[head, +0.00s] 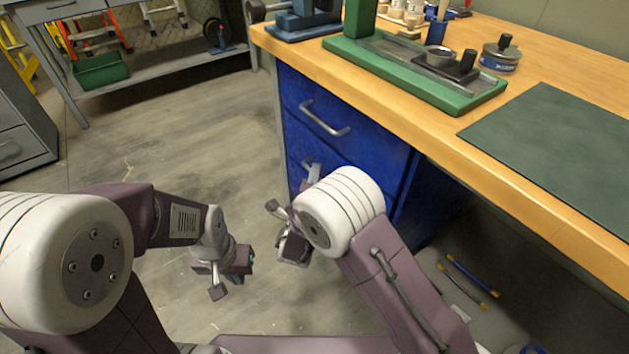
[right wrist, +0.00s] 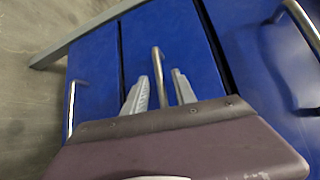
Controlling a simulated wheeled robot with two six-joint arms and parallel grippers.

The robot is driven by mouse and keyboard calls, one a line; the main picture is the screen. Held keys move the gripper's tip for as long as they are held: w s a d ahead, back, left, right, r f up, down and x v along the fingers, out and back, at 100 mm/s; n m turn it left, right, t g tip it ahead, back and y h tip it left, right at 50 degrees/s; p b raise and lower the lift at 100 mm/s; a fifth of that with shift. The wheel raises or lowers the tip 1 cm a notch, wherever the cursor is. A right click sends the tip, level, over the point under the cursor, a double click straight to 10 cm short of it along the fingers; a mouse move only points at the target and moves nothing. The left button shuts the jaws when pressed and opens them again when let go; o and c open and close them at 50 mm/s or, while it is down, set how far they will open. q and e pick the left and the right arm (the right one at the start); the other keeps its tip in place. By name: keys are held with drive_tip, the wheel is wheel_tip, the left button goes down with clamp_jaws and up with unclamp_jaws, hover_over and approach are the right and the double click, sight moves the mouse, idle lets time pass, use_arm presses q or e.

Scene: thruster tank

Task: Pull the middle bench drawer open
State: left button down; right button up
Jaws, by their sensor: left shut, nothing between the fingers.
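The blue middle bench drawer shows in the right wrist view (right wrist: 190,45), with its metal bar handle (right wrist: 157,58) near the picture's middle. My right gripper (right wrist: 160,76) is open, with one finger on each side of that handle and a gap visible on both sides. In the head view the middle drawer's handle (head: 308,162) is partly hidden by my right gripper and arm. The drawer looks closed, in line with its neighbours. My left gripper (head: 232,276) is shut and empty, over the floor left of the bench.
The top drawer handle (head: 325,119) is above, and a lower drawer handle (right wrist: 71,105) shows in the wrist view. The wooden benchtop (head: 400,100) overhangs the drawers and carries a green fixture (head: 470,98) and a dark mat (head: 560,150). The floor (head: 190,150) left of the drawers is clear.

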drive_tip(key=shift+w+d, duration=0.1)
drive_tip(key=shift+w, duration=0.5)
clamp_jaws()
drive_tip(key=shift+f, duration=0.1)
idle(0.9)
